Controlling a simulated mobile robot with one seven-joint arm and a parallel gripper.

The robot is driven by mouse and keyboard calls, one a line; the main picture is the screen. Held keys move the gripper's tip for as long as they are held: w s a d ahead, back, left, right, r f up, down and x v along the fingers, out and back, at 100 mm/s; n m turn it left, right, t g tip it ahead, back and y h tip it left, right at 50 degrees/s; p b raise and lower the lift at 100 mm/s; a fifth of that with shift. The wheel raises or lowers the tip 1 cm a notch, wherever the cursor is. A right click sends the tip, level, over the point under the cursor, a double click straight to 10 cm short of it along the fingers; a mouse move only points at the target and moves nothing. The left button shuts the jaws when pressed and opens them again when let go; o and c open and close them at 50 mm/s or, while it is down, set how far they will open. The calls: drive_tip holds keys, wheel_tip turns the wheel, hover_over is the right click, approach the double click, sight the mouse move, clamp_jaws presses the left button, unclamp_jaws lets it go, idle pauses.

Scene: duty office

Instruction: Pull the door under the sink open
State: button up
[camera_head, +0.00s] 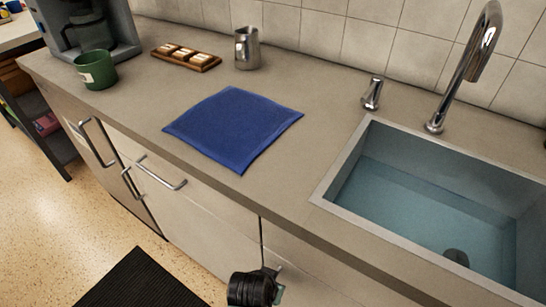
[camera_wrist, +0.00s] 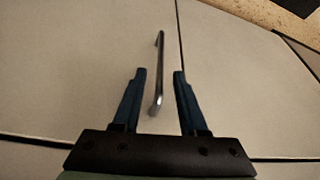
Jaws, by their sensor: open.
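The door under the sink is the pale panel (camera_head: 305,275) below the counter in the head view, right of a dark seam. It looks shut, flush with its neighbour. In the wrist view the door (camera_wrist: 80,70) lies left of the seam. Its long metal bar handle (camera_wrist: 158,85) runs lengthwise between my fingers. My gripper (camera_wrist: 159,74) is open, one blue finger on each side of the handle, with gaps visible on both sides. How deep the fingers reach around the bar is unclear. In the head view my gripper's wrist (camera_head: 252,289) hides most of the handle.
The sink (camera_head: 430,210) and faucet (camera_head: 470,65) are at the right. A blue cloth (camera_head: 235,128), green mug (camera_head: 95,70), metal jug (camera_head: 246,48) and wooden tray (camera_head: 186,58) stand on the counter. Other handles (camera_head: 160,175) protrude at left. A black mat (camera_head: 140,282) lies on the floor.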

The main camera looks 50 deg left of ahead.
drive_tip(key=shift+b+x, duration=0.35)
drive_tip(key=shift+x, duration=1.35)
clamp_jaws()
drive_tip(key=shift+r, duration=0.1)
